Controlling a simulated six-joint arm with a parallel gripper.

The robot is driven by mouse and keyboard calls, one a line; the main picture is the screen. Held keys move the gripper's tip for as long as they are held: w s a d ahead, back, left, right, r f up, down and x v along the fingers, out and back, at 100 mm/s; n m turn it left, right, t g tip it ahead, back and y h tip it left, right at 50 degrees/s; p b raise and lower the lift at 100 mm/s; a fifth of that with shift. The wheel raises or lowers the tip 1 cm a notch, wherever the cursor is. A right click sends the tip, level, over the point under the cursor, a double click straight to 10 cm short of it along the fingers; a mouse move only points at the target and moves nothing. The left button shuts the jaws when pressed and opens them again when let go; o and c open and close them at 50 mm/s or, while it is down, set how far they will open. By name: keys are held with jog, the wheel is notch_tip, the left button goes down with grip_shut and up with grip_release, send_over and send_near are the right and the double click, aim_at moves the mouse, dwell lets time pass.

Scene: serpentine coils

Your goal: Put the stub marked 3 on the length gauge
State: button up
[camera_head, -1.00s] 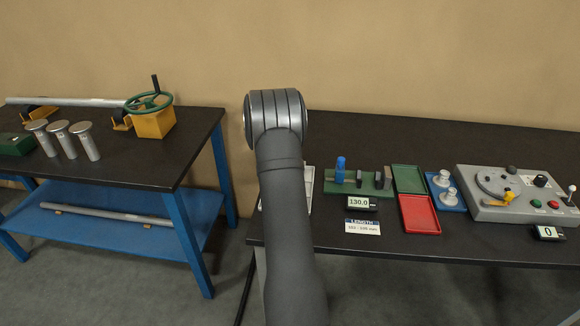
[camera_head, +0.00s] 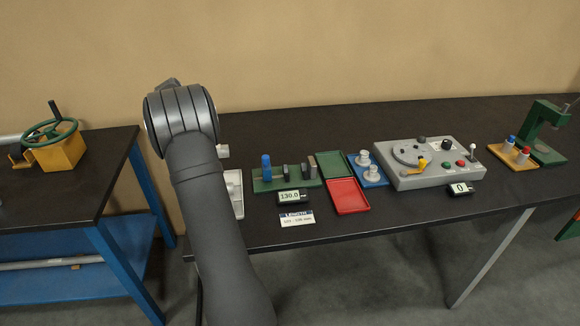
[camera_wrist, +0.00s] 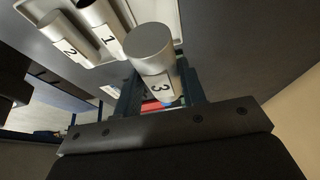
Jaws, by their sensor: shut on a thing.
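The stub marked 3 (camera_wrist: 153,62) is a silver cylinder, seen close up in the wrist view. My gripper (camera_wrist: 160,88) is shut on it, with a dark jaw on each side and the numeral facing the camera. Stubs marked 2 (camera_wrist: 68,45) and 1 (camera_wrist: 104,32) are in the white tray, apart from the held one. In the head view the length gauge (camera_head: 268,184) is a green base with a blue-topped post and grey blocks. Its display (camera_head: 291,197) reads 130.0. My arm hides the jaws there; a small pale piece (camera_head: 222,151) shows beside the wrist.
The white tray (camera_head: 236,192) lies left of the gauge, partly behind my arm. To the gauge's right are a green tray (camera_head: 336,164), a red tray (camera_head: 347,196), a blue holder (camera_head: 372,180) with pegs and a grey control box (camera_head: 428,170). A LENGTH card (camera_head: 297,219) lies in front.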

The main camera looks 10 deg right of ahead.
jog(key=s+d+r, duration=0.2)
jog(key=d, duration=2.3)
jog(key=shift+s+d+f, duration=0.1)
jog(key=shift+f, duration=2.35)
jog(key=shift+f, duration=0.2)
jog(key=shift+f, duration=1.2)
jog(key=shift+f, duration=0.3)
jog(key=shift+f, duration=0.3)
